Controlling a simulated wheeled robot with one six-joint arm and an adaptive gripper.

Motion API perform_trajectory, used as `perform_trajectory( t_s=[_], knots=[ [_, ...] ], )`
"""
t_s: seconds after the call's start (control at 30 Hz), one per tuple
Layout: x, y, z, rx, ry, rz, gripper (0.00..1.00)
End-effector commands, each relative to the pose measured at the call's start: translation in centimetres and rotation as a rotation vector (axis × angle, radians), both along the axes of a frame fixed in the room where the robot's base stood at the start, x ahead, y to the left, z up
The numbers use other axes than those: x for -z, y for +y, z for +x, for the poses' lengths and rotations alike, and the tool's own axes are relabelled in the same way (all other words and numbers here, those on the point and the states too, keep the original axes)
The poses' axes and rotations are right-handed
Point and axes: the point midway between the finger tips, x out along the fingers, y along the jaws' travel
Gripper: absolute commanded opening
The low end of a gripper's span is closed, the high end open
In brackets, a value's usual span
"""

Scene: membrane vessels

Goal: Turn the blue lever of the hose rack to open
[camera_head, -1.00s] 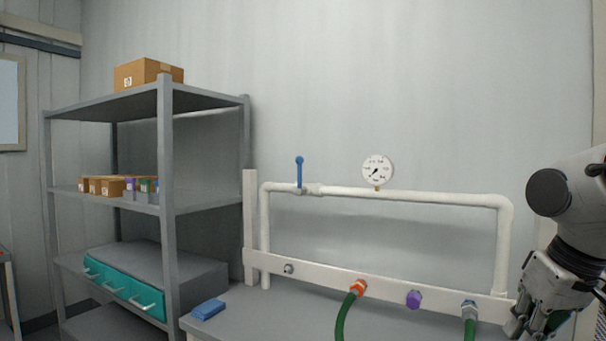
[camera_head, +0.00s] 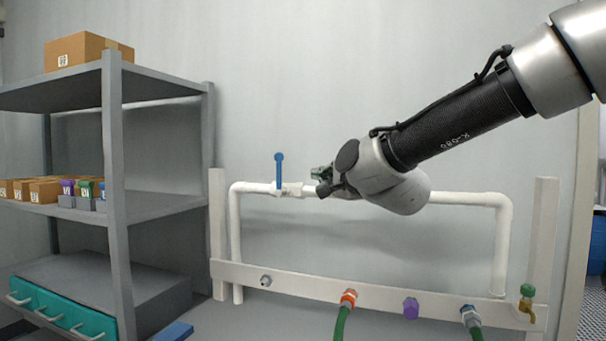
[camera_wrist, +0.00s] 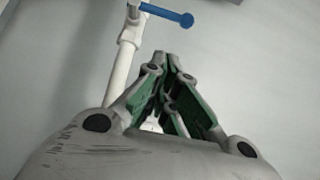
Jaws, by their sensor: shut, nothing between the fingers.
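The blue lever (camera_head: 279,170) stands upright, at right angles to the white pipe (camera_head: 255,187) of the hose rack, near the pipe's upper left corner. In the wrist view the blue lever (camera_wrist: 168,14) shows at the top, ahead of the fingers and apart from them. My gripper (camera_head: 318,173) is just right of the lever in the head view, in front of the pipe, not visibly touching it. In the wrist view my gripper's (camera_wrist: 166,56) fingers meet, with nothing between them. My wrist hides the gauge and part of the pipe.
Below, the rack's board (camera_head: 310,285) carries a red-orange fitting (camera_head: 348,298), a purple cap (camera_head: 411,308) and green hoses. A green-handled tap (camera_head: 527,292) is at right. A grey shelf (camera_head: 118,200) with boxes stands left. The wall is close behind the pipe.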

Motion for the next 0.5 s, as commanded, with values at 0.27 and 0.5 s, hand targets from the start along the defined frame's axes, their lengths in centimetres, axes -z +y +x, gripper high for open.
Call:
perform_trajectory(
  t_s=[0.27,0.5],
  knots=[
    [0.2,2.1,4.7,0.000,0.002,-0.005,0.00],
    [0.1,4.5,8.9,-0.002,0.001,-0.005,0.00]
  ],
)
